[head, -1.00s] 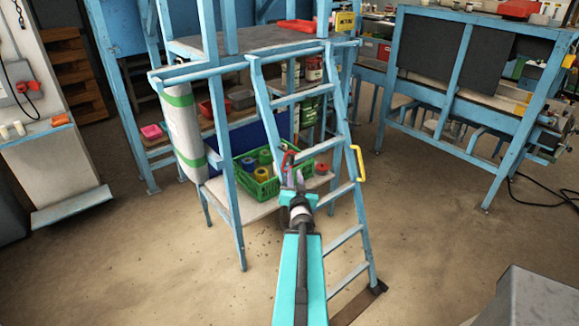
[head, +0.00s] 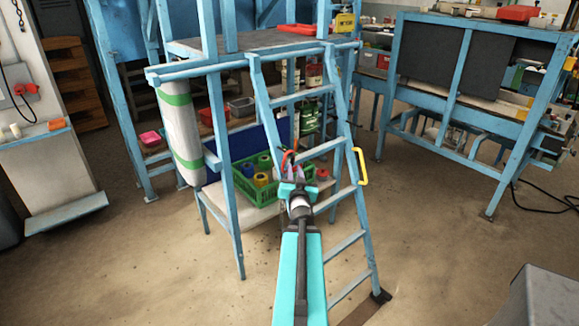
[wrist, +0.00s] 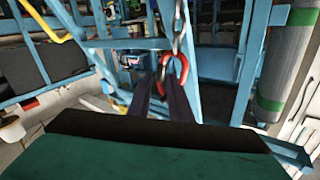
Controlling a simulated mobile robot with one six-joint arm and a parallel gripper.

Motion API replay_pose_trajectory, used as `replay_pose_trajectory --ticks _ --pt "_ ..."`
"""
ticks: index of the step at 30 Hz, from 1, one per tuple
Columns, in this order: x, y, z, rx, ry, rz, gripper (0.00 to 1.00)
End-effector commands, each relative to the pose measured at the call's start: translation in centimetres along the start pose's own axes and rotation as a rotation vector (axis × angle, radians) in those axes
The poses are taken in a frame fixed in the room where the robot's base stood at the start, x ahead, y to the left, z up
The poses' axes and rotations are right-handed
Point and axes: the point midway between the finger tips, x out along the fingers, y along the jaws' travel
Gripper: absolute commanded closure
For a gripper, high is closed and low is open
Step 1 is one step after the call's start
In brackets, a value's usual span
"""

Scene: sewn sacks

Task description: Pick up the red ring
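The red ring (wrist: 184,66) hangs on a chain in the wrist view, in front of the blue ladder frame. In the head view the red ring (head: 285,160) shows small, just beyond my gripper's tips. My gripper (wrist: 160,80) has two dark fingers spread apart, with a gap between them. The ring is at the tips, overlapping the right finger in the wrist view; whether they touch I cannot tell. In the head view my gripper (head: 292,172) reaches toward the ladder, its fingers partly hiding the area around the ring.
The blue ladder (head: 345,238) with a yellow handle (head: 362,167) stands close around my gripper. A green crate (head: 246,199) with several spools sits on the shelf behind. A white roll with green bands (head: 180,130) stands at the left.

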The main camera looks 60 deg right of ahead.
Motion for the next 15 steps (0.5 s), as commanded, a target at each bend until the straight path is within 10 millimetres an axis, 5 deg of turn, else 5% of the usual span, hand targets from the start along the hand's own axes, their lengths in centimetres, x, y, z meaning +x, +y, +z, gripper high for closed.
replay_pose_trajectory --ticks 15 --pt "1.15 -0.01 -0.02 0.000 0.000 0.000 0.82"
